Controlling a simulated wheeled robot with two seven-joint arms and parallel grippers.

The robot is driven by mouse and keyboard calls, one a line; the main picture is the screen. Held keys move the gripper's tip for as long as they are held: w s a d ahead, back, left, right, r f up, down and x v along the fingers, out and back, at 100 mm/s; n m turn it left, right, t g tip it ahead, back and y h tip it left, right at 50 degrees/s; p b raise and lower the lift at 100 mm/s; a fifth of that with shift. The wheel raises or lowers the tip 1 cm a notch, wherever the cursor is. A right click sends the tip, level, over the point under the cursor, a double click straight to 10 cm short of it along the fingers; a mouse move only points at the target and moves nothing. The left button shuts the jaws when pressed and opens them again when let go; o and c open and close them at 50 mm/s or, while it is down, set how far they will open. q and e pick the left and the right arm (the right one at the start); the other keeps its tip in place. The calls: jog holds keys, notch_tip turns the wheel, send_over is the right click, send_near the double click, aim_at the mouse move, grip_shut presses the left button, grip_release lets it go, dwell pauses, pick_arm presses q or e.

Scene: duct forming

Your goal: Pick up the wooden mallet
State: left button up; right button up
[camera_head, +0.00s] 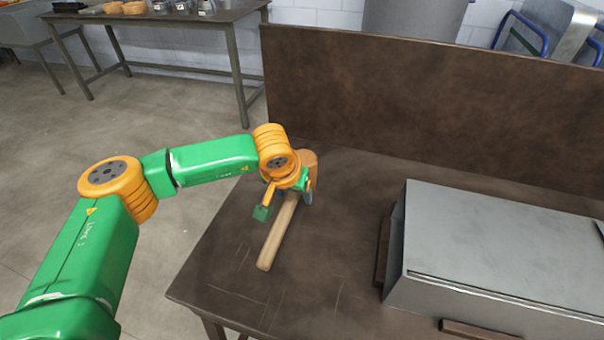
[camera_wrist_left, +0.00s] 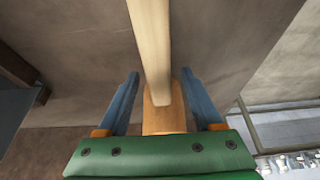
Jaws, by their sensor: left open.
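The wooden mallet lies on the brown workbench, its pale handle (camera_head: 275,242) pointing toward the front of the bench. Its orange-brown head (camera_head: 309,160) is at the far end, partly hidden behind my left wrist in the head view. My left gripper (camera_head: 286,206) is open over the mallet, near the head end. In the left wrist view, the blue fingers (camera_wrist_left: 160,80) stand apart on either side of the handle (camera_wrist_left: 150,40), near where it meets the head (camera_wrist_left: 164,120). Gaps show between the fingers and the wood. My right gripper is not in view.
A grey sheet-metal duct (camera_head: 500,250) sits on the right of the workbench (camera_head: 340,250), with brown strips by it. A tall brown back panel (camera_head: 420,100) borders the far side. Another table (camera_head: 170,16) with bowls and jars stands at the back left. The bench's front middle is clear.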

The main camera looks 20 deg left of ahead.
pick_arm(q)
jog(key=shift+s+r, duration=0.1)
jog(key=shift+s, duration=0.05)
jog(key=shift+f+b, duration=0.3)
jog(key=shift+b, duration=0.1)
grip_shut()
dwell(0.4)
dwell(1.1)
